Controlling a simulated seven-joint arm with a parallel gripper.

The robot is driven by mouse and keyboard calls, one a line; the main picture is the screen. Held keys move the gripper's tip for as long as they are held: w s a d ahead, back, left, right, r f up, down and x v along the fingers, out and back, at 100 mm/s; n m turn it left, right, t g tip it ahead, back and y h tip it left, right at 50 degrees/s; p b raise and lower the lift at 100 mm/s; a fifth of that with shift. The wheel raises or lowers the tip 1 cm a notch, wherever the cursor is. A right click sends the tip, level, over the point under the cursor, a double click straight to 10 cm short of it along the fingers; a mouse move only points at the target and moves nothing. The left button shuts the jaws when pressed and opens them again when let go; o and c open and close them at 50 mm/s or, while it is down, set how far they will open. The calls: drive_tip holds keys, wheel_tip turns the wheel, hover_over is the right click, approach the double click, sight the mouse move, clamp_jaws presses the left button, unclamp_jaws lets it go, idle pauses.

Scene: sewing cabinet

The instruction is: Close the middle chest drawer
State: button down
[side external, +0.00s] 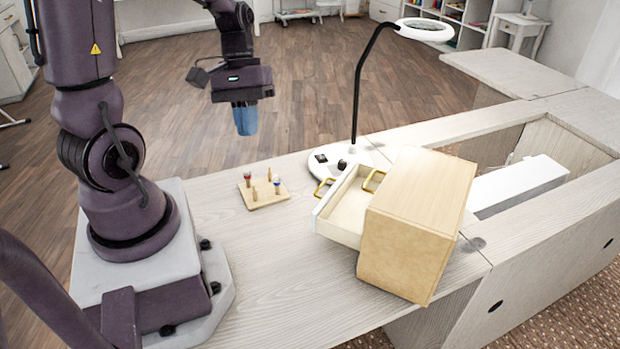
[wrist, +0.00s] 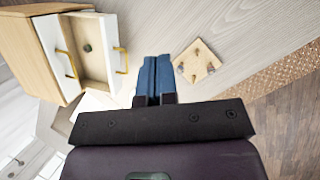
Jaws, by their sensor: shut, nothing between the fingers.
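The chest (side external: 418,215) is a light wooden box on the table. It also shows at the upper left of the wrist view (wrist: 25,55). One white-fronted drawer (side external: 347,207) is pulled well out below a shut drawer front (wrist: 56,45); both have gold handles. The open drawer's front (wrist: 113,48) faces toward my gripper side, and a small dark round thing (wrist: 87,48) lies inside. Whether another drawer sits below is hidden. My gripper (side external: 245,120) hangs high, left of and apart from the chest, its blue fingers together and empty. The fingers also show in the wrist view (wrist: 154,62).
A small wooden board with pegs (side external: 263,190) stands on the table left of the drawer. A ring lamp (side external: 425,30) on a white base (side external: 330,158) stands close behind the drawer. The table's front part (side external: 300,290) is clear. A recess with a white machine (side external: 515,187) lies right.

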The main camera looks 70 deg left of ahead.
drive_tip(key=a+f+n+t+h, duration=0.6)
drive_tip(key=f+n+h, duration=0.2)
drive_tip(key=f+n, duration=0.45)
drive_tip(key=n+t, duration=0.3)
drive_tip(key=t, duration=0.1)
approach(356, 207)
drive_tip(key=shift+s+a+r, duration=0.25)
drive_tip(key=shift+a+r, duration=0.05)
drive_tip(key=x, duration=0.3)
drive_tip(key=r+x, duration=0.1)
drive_tip(key=x, duration=0.2)
drive_tip(key=r+x, duration=0.1)
drive_tip(key=x, duration=0.3)
drive_tip(key=shift+w+d+r, duration=0.1)
drive_tip(key=shift+w+d, duration=0.15)
drive_tip(key=shift+d, duration=0.05)
